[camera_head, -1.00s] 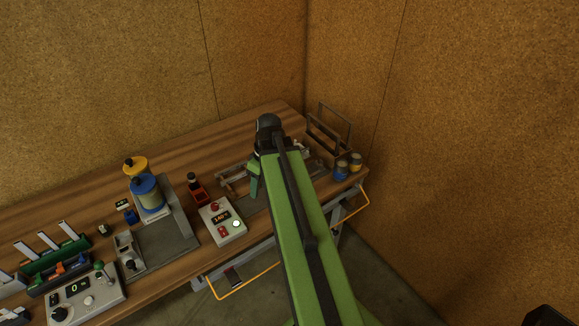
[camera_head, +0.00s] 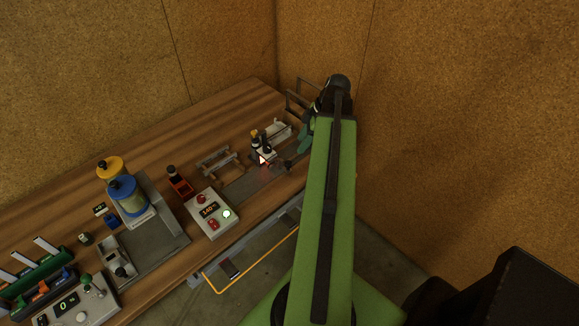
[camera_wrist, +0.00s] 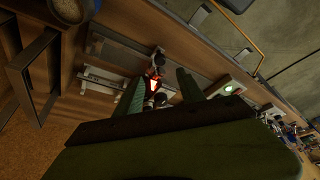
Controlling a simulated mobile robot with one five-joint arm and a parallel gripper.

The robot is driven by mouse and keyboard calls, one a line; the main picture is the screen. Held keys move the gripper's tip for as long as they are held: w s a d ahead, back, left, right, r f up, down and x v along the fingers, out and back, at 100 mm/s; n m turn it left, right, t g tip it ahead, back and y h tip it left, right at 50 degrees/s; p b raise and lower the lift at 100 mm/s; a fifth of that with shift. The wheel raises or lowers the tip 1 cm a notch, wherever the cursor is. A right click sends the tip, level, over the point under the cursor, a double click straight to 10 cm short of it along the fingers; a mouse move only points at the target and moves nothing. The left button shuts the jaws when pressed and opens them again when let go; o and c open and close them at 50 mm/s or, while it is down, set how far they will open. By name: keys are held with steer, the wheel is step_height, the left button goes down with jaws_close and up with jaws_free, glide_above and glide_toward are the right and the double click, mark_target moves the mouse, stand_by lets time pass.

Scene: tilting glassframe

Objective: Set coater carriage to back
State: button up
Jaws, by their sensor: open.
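What looks like the coater carriage (camera_head: 264,154) is a small pale block with dark knobs and a red glow, on the grey strip at the right part of the bench. In the wrist view the red-glowing block (camera_wrist: 150,86) shows between and beyond my finger tips. My gripper (camera_head: 304,142) is open and empty, to the right of the carriage in the head view and apart from it. In the wrist view its two green fingers (camera_wrist: 160,92) are spread. The arm hides part of the bench's right end.
A control box (camera_head: 211,213) with a lit display and buttons stands left of the carriage. A grey rail frame (camera_head: 219,161) lies behind the strip. Blue and yellow canisters (camera_head: 127,197) stand farther left. A dark upright frame (camera_head: 295,97) and board walls close off the right end.

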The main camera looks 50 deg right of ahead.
mark_target(288, 163)
steer(key=b+x, duration=0.9)
steer(key=x, duration=0.2)
steer(key=shift+a+f, duration=0.1)
steer(key=shift+f, duration=0.2)
jaws_close()
stand_by(0.7)
